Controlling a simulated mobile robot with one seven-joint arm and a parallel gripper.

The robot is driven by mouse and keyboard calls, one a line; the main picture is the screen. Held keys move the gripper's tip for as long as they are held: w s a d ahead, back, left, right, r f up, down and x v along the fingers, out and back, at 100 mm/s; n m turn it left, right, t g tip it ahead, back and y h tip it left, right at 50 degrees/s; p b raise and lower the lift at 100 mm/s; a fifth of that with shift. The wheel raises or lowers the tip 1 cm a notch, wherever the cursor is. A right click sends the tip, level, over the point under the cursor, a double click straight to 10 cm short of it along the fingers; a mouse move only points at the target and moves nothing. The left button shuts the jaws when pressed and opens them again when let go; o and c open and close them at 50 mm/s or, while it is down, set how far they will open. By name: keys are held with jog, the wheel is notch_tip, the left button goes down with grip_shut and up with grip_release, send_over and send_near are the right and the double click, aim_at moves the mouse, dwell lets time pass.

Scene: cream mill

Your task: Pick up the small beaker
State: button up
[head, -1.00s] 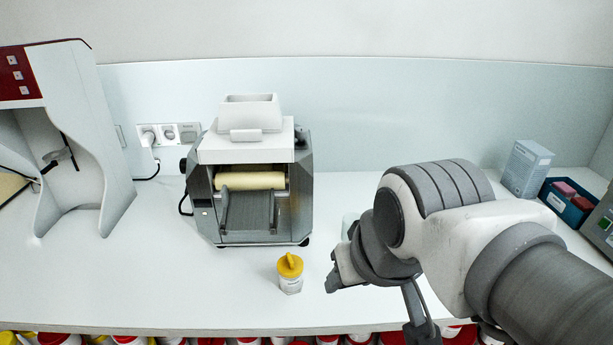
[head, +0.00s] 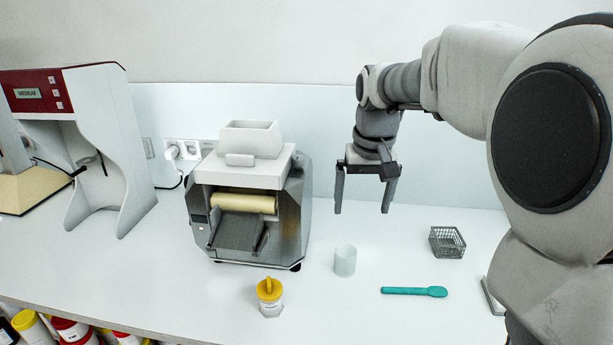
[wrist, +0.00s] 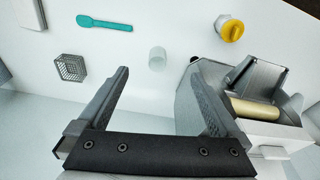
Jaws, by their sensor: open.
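The small beaker (head: 345,261) is a pale, translucent cup standing upright on the white counter, to the right of the mill. It also shows in the wrist view (wrist: 157,59), beyond and between my fingertips. My gripper (head: 364,209) points down above the counter, higher than the beaker and apart from it. Its two fingers are spread wide with nothing between them, as the wrist view (wrist: 160,84) also shows.
The grey roller mill (head: 250,205) stands left of the beaker. A teal spoon (head: 414,291) and a grey wire basket (head: 447,242) lie to the right. The counter around the beaker is clear.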

jog(key=g+p, duration=0.1)
jog(key=g, duration=0.1)
send_over(345, 261)
jog(key=w, duration=0.2)
notch_tip(345, 261, down, 9)
jog(key=f, duration=0.8)
jog(key=w+f, duration=0.1)
jog(key=f, duration=0.3)
jog(key=shift+f, duration=0.2)
jog(key=shift+d+f, duration=0.2)
jog(key=shift+f, duration=1.15)
jog(key=shift+d+f, duration=0.15)
jog(key=shift+f, duration=1.2)
jog(key=shift+c, duration=0.2)
jog(key=c, duration=1.2)
jog(key=shift+c, duration=0.2)
jog(key=shift+r, duration=0.15)
